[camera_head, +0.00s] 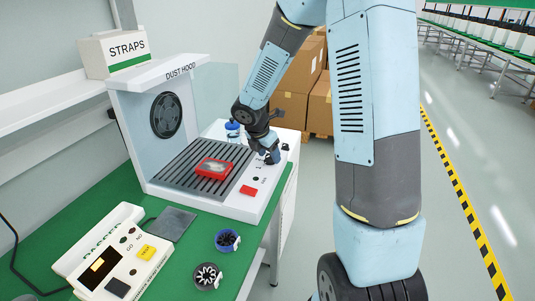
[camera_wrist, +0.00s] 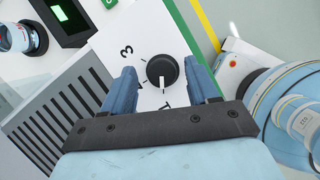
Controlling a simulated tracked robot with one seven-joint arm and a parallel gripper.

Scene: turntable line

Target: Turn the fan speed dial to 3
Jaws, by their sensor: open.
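The fan speed dial (camera_wrist: 162,71) is a round black knob with a white pointer line on a white panel. Its pointer aims down in the wrist view, toward a partly visible mark that looks like a 1. The numeral 3 (camera_wrist: 126,50) is printed at the dial's upper left; another mark between them is partly hidden by a finger. My gripper (camera_wrist: 165,88) is open, with one blue finger on each side of the dial; I cannot tell whether they touch it. In the head view my gripper (camera_head: 271,156) is over the right side of the dust hood (camera_head: 160,72) panel and hides the dial.
A red tray (camera_head: 203,174) sits on the hood's slotted grille (camera_head: 165,172). A red button (camera_head: 248,190) is on the panel's front. The green bench (camera_head: 185,262) holds two small round parts and a tester box (camera_head: 110,262). Cardboard boxes (camera_head: 290,108) stand behind.

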